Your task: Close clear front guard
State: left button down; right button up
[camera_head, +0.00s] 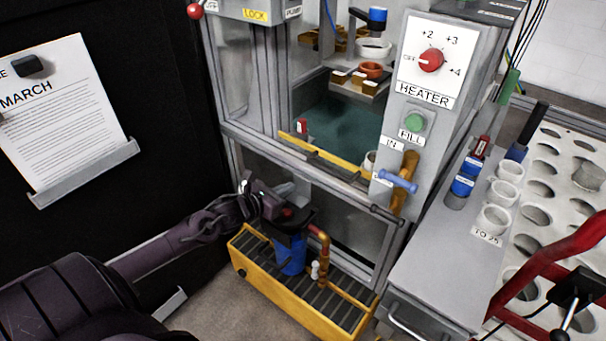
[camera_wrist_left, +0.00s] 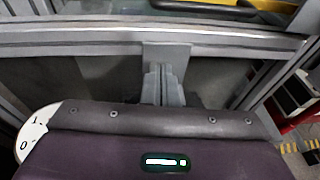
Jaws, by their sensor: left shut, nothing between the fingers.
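The machine's upper front opening (camera_head: 335,125) is uncovered, showing a teal interior. Below it, a grey-framed, see-through panel (camera_head: 345,215) that looks like the clear front guard spans the lower front; I cannot tell for sure that it is the guard. Its grey top rail (camera_head: 300,165) runs under the opening. My left gripper (camera_head: 287,190) is in front of this panel, near its left part. In the left wrist view, my left gripper's fingers (camera_wrist_left: 163,85) are together and empty, just below a long grey rail (camera_wrist_left: 90,42). Contact with the rail cannot be told. My right gripper is not in view.
A yellow tray (camera_head: 262,278) with a blue canister (camera_head: 290,254) and copper pipe stands below my left gripper. The heater panel (camera_head: 425,65) and a blue handle (camera_head: 398,181) are to the right. A red frame (camera_head: 545,262) stands at the far right.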

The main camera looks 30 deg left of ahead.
pick_arm(q)
jog(key=b+x, duration=0.1)
jog(key=x, duration=0.3)
jog(key=shift+w+f, duration=0.1)
jog(key=shift+w, duration=0.2)
jog(key=r, duration=0.1)
jog(key=w+r, duration=0.1)
jog(key=r, duration=0.1)
jog(key=shift+w+d+r+p, duration=0.2)
jog(key=shift+w+p, duration=0.1)
jog(key=shift+p, duration=0.1)
jog(key=shift+w, duration=0.1)
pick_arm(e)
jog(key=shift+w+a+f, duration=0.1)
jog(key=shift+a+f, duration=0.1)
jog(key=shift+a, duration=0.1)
pick_arm(q)
jog(key=shift+r, duration=0.2)
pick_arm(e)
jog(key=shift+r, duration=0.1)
